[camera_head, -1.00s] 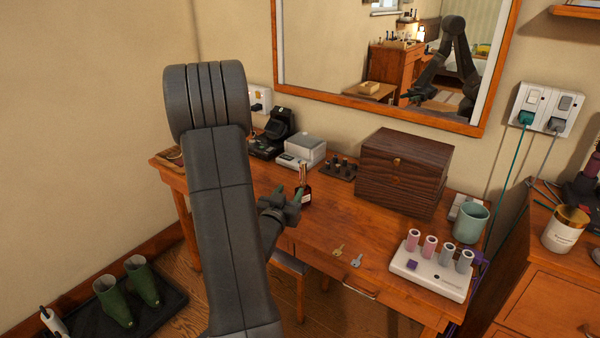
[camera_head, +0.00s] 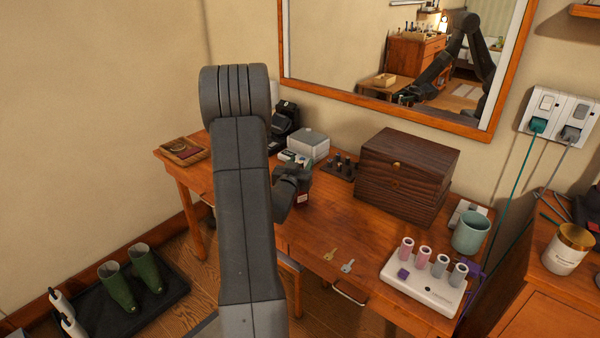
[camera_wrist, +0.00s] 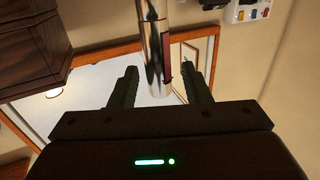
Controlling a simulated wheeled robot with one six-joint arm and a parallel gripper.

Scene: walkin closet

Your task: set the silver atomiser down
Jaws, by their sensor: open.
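The silver atomiser (camera_wrist: 154,38) is a shiny slim cylinder that enters from the top of the wrist view, with a dark reddish strip along its right side. Its lower end shows between the two dark fingers of my gripper (camera_wrist: 160,67). The fingers are apart, with a visible gap on both sides of the cylinder. In the head view my gripper (camera_head: 293,181) is over the back left part of the desk, partly behind my arm. I cannot make out the atomiser there.
On the wooden desk (camera_head: 290,238), a dark red bottle (camera_head: 302,199) with a pale label is close by my gripper, partly hidden. A grey-white box (camera_head: 308,143) and a dark wooden chest (camera_head: 405,178) stand behind.

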